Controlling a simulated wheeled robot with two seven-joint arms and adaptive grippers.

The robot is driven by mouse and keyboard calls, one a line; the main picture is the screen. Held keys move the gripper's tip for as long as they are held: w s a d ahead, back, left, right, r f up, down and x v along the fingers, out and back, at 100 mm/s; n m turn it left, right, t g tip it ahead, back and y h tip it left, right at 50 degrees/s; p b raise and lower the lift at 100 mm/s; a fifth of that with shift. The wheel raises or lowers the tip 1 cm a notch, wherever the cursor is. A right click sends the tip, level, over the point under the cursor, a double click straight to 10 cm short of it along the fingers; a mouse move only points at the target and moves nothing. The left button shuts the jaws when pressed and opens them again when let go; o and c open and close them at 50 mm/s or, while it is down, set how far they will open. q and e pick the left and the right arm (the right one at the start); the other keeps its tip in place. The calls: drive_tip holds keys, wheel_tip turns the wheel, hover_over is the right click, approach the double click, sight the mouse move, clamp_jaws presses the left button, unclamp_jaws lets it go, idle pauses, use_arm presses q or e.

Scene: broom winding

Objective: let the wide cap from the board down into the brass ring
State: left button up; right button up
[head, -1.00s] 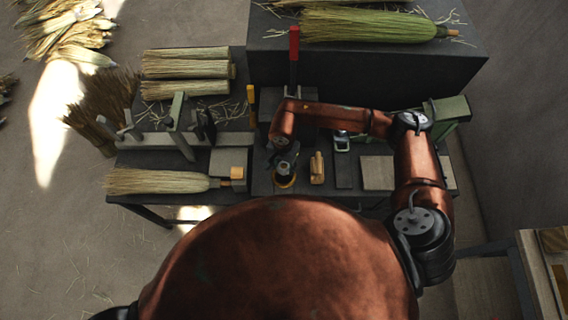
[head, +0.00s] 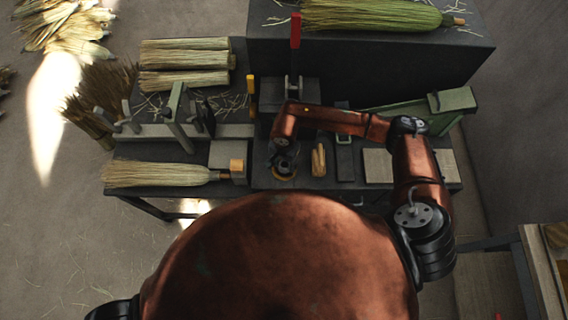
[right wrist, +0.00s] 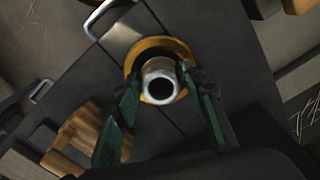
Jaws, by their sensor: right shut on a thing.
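My right gripper (right wrist: 160,108) has its green fingers on either side of a pale metal cap (right wrist: 160,82) with a dark round hole, and is shut on it. The brass ring (right wrist: 151,47) lies behind the cap in the right wrist view. The cap overlaps the ring's opening and its near rim; whether it is inside or just above, I cannot tell. In the head view my right gripper (head: 284,162) is directly over the brass ring (head: 284,176), and the cap is hidden there. The left gripper is out of view.
A wooden piece (head: 319,160) stands just right of the ring; it also shows in the right wrist view (right wrist: 88,135). A red-handled lever (head: 295,32) rises behind. A pale board (head: 378,166) lies to the right.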

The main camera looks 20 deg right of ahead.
use_arm(q)
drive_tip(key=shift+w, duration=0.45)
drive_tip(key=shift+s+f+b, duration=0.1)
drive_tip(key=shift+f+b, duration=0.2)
drive_tip(key=shift+b, duration=0.05)
use_arm(e)
drive_tip(key=shift+f, duration=0.1)
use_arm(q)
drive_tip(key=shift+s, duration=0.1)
use_arm(e)
drive_tip(key=shift+c, duration=0.2)
drive_tip(key=o, duration=0.9)
drive_tip(key=shift+r, duration=0.2)
use_arm(q)
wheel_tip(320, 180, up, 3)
drive_tip(key=p, duration=0.3)
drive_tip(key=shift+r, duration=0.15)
use_arm(e)
wheel_tip(320, 180, up, 8)
drive_tip(key=shift+f, duration=0.15)
idle(0.6)
